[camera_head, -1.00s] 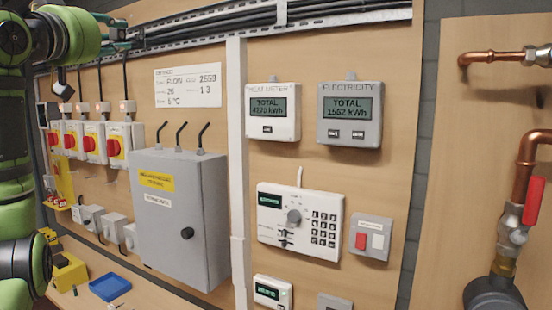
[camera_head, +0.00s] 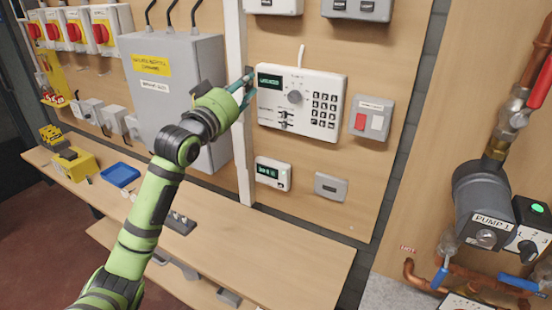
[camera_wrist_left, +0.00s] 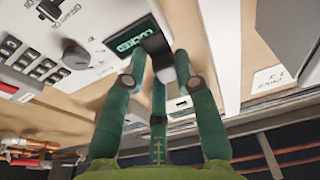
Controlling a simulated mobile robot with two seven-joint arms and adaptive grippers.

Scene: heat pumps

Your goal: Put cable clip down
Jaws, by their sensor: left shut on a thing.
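My left gripper (camera_head: 246,82) is at the left edge of the white control panel (camera_head: 330,88), in front of the white vertical trunking (camera_head: 243,150). In the left wrist view the teal fingers (camera_wrist_left: 160,80) close around a small black and grey piece (camera_wrist_left: 155,44), which looks like the cable clip. It is beside the panel's green display reading LOCKED (camera_wrist_left: 132,35). The fingers partly hide the piece, and I cannot tell whether it touches the wall. In the head view the clip is too small to make out clearly. My right gripper is not in view.
Below is a wooden worktop (camera_head: 285,240), mostly clear on its right part. A blue tray (camera_head: 120,174) and a yellow box (camera_head: 76,165) stand on its left. A grey cabinet (camera_head: 180,100) is left of the gripper. Pump 1 (camera_head: 488,205) and copper pipes are at right.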

